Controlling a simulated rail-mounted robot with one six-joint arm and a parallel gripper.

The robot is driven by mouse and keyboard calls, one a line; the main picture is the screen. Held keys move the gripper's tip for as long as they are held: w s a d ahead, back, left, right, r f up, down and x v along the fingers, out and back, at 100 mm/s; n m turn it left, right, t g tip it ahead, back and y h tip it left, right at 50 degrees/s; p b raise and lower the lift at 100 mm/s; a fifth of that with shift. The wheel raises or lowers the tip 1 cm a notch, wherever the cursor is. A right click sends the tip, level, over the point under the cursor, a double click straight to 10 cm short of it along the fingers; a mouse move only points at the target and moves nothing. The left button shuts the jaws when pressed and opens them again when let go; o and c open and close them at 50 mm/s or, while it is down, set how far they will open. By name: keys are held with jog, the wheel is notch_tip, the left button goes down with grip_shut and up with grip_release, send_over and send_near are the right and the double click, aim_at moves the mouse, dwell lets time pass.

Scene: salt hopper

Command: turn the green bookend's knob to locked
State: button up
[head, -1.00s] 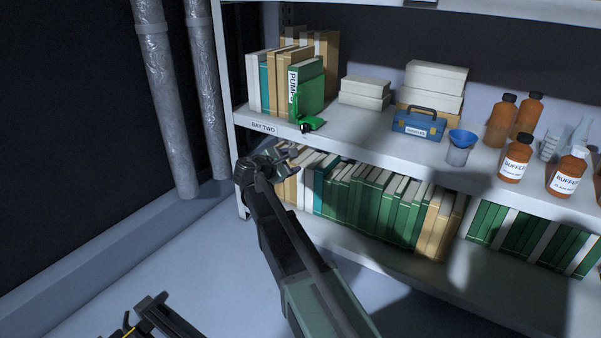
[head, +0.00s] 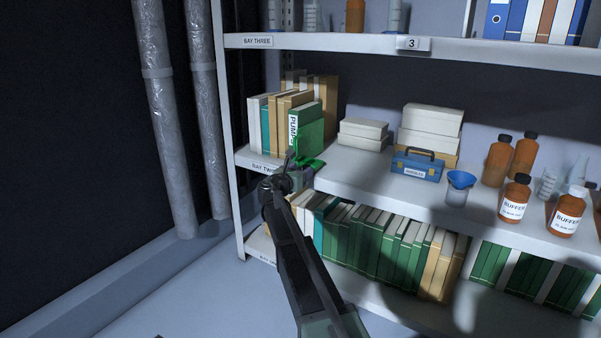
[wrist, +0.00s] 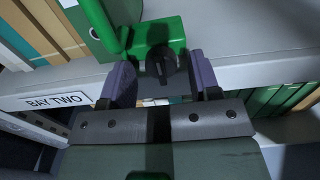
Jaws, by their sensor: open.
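The green bookend (head: 312,164) stands on the BAY TWO shelf at the right end of a row of books, partly hidden by my arm in the head view. In the wrist view the green bookend (wrist: 157,32) shows its front block at the shelf edge. Its dark round knob (wrist: 160,64) faces my gripper. My gripper (wrist: 153,76) is open, with one purple-grey finger on each side of the knob. I cannot tell whether the fingers touch it. In the head view my gripper (head: 293,172) is at the shelf edge, in front of the bookend.
Books (head: 268,122) stand left of the bookend. More binders (head: 370,228) fill the shelf below. A BAY TWO label (wrist: 57,100) is on the shelf edge.

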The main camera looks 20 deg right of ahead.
jog(key=shift+d, duration=0.1)
jog(key=shift+c, duration=0.3)
jog(key=c, duration=0.8)
jog(key=shift+c, duration=0.2)
jog(key=shift+m, duration=0.3)
jog(key=m, duration=1.7)
jog(key=shift+s+d+f+b, duration=0.1)
jog(key=shift+s+f+b, duration=0.1)
jog(key=shift+f+b, duration=0.1)
jog(key=shift+m, duration=0.3)
jog(key=o, duration=0.9)
